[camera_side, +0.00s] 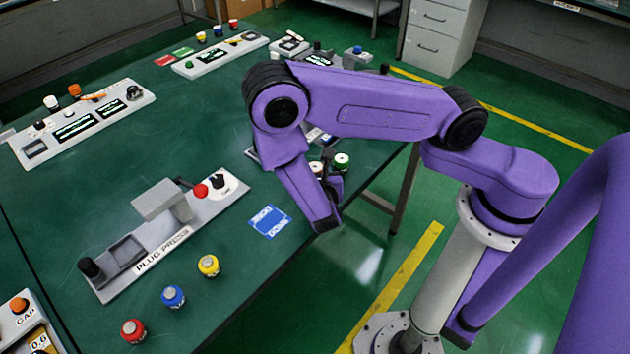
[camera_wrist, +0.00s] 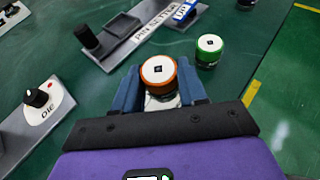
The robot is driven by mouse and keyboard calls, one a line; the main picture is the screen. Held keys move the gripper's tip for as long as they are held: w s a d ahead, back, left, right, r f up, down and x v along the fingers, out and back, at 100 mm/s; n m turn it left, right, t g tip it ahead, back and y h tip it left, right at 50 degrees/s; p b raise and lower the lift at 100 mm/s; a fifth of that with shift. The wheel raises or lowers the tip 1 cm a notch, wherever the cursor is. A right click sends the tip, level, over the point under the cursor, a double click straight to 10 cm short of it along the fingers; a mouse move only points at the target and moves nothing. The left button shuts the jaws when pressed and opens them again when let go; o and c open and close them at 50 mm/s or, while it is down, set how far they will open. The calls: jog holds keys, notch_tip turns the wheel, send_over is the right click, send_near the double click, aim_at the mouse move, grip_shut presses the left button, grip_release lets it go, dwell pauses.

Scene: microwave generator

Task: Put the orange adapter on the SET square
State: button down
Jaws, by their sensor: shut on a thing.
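The orange adapter (camera_wrist: 158,72), a short round piece with a white top and a dark mark, sits between the blue fingers of my gripper (camera_wrist: 160,90) in the wrist view. The gripper is shut on it. In the side view my gripper (camera_side: 328,178) is at the table's right edge and mostly hidden by my arm; a pale top there (camera_side: 316,167) seems to be the adapter. I cannot tell whether it touches the table. No square clearly reads SET; a blue square (camera_side: 270,222) with small white lettering lies left of my arm.
A green adapter (camera_wrist: 209,48) stands close right of the held one. The PIN SETTER device (camera_wrist: 122,36) lies beyond, and a device with a DIE knob (camera_wrist: 38,98) is at left. The PLUG PRESS (camera_side: 165,235) and yellow (camera_side: 208,265), blue (camera_side: 173,296) and red (camera_side: 133,330) adapters stand nearer the side camera.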

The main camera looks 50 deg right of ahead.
jog(key=shift+f, duration=1.55)
jog(key=c, duration=0.6)
grip_release()
jog(key=shift+f, duration=0.15)
jog(key=shift+a+r, duration=0.2)
jog(key=shift+r, duration=0.05)
jog(key=v, duration=1.2)
jog(key=s+d+r+m+g+y, duration=0.3)
jog(key=s+r+m, duration=0.1)
jog(key=r, duration=0.2)
jog(key=s+d+r+m+g+y, duration=0.3)
jog(key=s+r+m, duration=0.1)
jog(key=r+m, duration=0.1)
jog(key=s+d+r+m+g+y, duration=0.3)
jog(key=s+d+r+m+y, duration=0.1)
jog(key=r, duration=0.3)
jog(key=shift+s+r+m, duration=0.15)
jog(key=shift+s+m, duration=0.45)
jog(key=shift+m, duration=0.1)
